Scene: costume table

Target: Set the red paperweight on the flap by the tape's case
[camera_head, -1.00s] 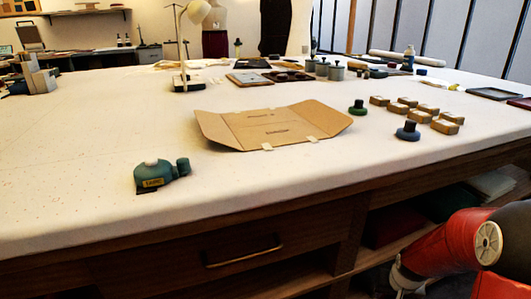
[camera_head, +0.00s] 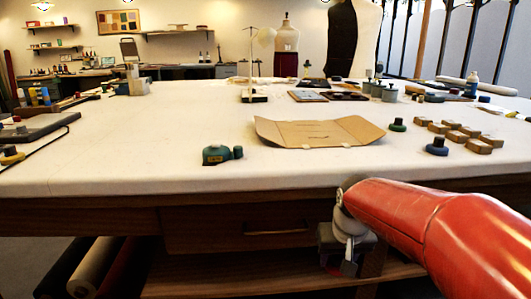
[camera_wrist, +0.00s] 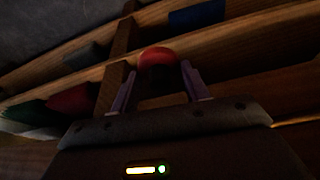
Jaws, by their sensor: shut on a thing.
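A red rounded thing (camera_wrist: 158,58), likely the red paperweight, is between the fingertips of my gripper (camera_wrist: 158,70) in the wrist view. My gripper is shut on it; its lower part is dark. In the head view my gripper (camera_head: 345,258) hangs below the tabletop edge, before the open shelf, and the red thing cannot be made out there. An unfolded cardboard folder (camera_head: 315,134) lies on the table with raised flaps. Its left flap (camera_head: 268,130) is nearest the teal tape case (camera_head: 216,156), which stands to the left and nearer the front edge. The flap is bare.
A green knobbed weight (camera_head: 397,126), a blue one (camera_head: 437,148) and several wooden blocks (camera_head: 470,134) stand right of the folder. A lamp (camera_head: 254,97) stands behind it. The table's front edge and drawer (camera_head: 240,228) are close to my arm.

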